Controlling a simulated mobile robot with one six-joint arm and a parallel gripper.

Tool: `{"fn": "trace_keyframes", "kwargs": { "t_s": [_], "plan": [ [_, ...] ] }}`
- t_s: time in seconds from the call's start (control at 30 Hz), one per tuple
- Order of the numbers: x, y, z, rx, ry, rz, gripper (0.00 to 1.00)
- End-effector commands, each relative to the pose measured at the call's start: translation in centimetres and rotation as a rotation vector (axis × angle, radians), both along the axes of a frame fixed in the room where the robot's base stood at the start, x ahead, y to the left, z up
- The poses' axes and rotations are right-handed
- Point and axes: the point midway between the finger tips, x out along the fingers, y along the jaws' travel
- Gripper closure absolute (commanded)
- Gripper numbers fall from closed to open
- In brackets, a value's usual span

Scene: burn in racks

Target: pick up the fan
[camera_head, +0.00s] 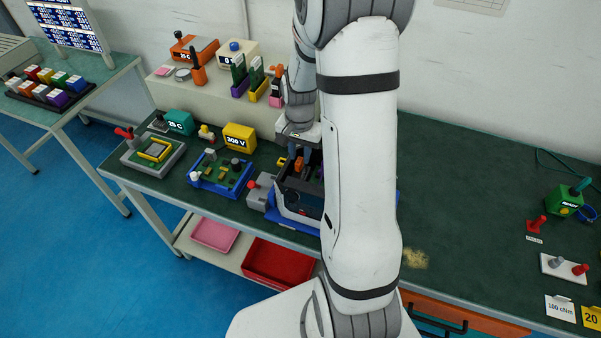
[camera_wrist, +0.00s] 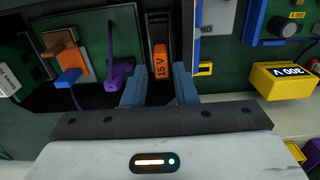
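I cannot pick out a fan with certainty in either view. My gripper (camera_head: 299,150) hangs over a dark open-topped case (camera_head: 300,203) on a blue base, partly hidden behind my arm. In the wrist view my gripper (camera_wrist: 159,88) is open, with its two blue-grey fingers apart and nothing held between them. An orange block marked 15 V (camera_wrist: 160,62) lies just beyond and between the fingertips. To its left in the wrist view are a purple piece (camera_wrist: 116,75) and a green board with an orange and blue piece (camera_wrist: 68,70).
A yellow 300 V block (camera_head: 240,138) and a blue tray with a green board (camera_head: 220,174) stand left of the case. A raised cream shelf (camera_head: 215,97) with several parts is behind. The green bench (camera_head: 465,190) is largely clear right of my arm.

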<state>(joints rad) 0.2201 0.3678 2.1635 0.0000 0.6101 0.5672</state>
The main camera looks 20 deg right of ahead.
Motion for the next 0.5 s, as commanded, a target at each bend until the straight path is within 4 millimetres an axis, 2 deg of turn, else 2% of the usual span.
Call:
{"fn": "trace_keyframes", "kwargs": {
  "t_s": [0.23, 0.5],
  "plan": [
    [-0.1, 0.2, -2.9, 0.001, 0.004, 0.001, 0.75],
    [-0.1, 0.2, -3.4, 0.0, 0.0, 0.0, 0.75]
  ]
}}
